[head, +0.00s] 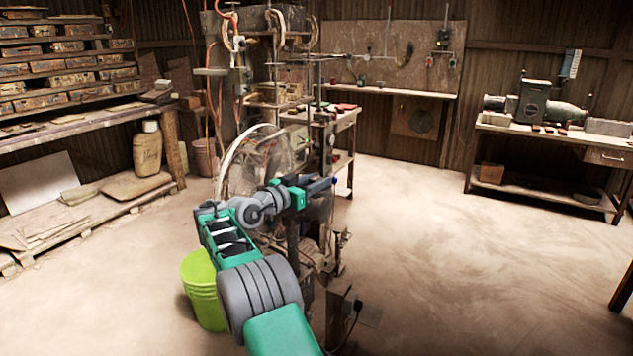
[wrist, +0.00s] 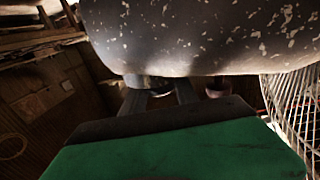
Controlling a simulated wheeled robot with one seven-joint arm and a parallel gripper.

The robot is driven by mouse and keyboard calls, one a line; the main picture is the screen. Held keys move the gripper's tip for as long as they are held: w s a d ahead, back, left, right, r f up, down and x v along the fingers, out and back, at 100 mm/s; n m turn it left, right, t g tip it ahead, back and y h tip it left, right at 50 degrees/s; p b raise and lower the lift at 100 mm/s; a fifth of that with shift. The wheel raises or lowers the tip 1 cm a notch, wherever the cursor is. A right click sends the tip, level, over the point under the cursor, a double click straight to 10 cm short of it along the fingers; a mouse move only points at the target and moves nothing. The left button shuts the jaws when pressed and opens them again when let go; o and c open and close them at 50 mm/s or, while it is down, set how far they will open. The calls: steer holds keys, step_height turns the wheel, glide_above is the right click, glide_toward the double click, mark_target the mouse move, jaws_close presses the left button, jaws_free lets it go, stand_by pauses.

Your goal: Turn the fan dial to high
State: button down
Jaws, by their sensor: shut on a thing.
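The fan's housing (wrist: 200,40), dark with pale speckles, fills the top of the wrist view. Its wire cage (wrist: 295,105) shows at the right. The fan dial (wrist: 150,82) is a small dark round knob under the housing, partly hidden by the fingers. My gripper (wrist: 160,92) is shut on the dial, one finger on each side. The dial's marks cannot be read. In the head view the fan's wire cage (head: 236,150) stands behind my arm, and the dial cannot be made out there.
A second small knob (wrist: 218,88) hangs under the housing, right of my fingers. A lime-green bucket (head: 203,290) stands on the floor beside my arm. The cluttered press frame (head: 322,225) is close to my arm. Open floor (head: 430,230) lies to the right.

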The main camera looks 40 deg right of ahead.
mark_target(312, 182)
steer(key=c, duration=0.9)
jaws_free()
steer(key=a, duration=0.7)
steer(key=shift+s+a+b, duration=0.35)
steer(key=shift+s, duration=0.05)
